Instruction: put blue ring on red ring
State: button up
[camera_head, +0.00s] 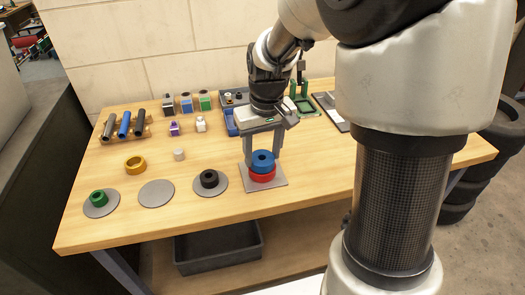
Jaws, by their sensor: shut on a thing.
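The blue ring (263,160) is on top of the red ring (262,176), above the grey square plate (275,184) near the front middle of the table. The two rings look stacked and roughly lined up; I cannot tell whether there is a small gap between them. My gripper (262,157) points down from above, with its fingers on either side of the blue ring, and is shut on it. The red ring shows below the blue one and is partly covered by it.
To the left are a black ring (209,178) and a green ring (98,198) on grey discs, an empty grey disc (156,193), a yellow ring (135,165) and a small pale cylinder (179,154). A rack of tubes (124,125) and small blocks stand behind. The table's front right is clear.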

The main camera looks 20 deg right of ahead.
aim_at(264, 161)
jog(key=o, duration=1.2)
notch_tip(264, 161, up, 12)
jog(key=s+p, duration=0.1)
jog(key=p, duration=0.2)
jog(key=s+r+t, duration=0.1)
jog(key=s, duration=0.4)
jog(key=s+r+m+t, duration=0.1)
jog(key=s, duration=0.5)
jog(key=s+r+t, duration=0.2)
jog(key=s, duration=0.4)
jog(key=shift+s+m, duration=0.1)
jog(key=shift+m, duration=0.2)
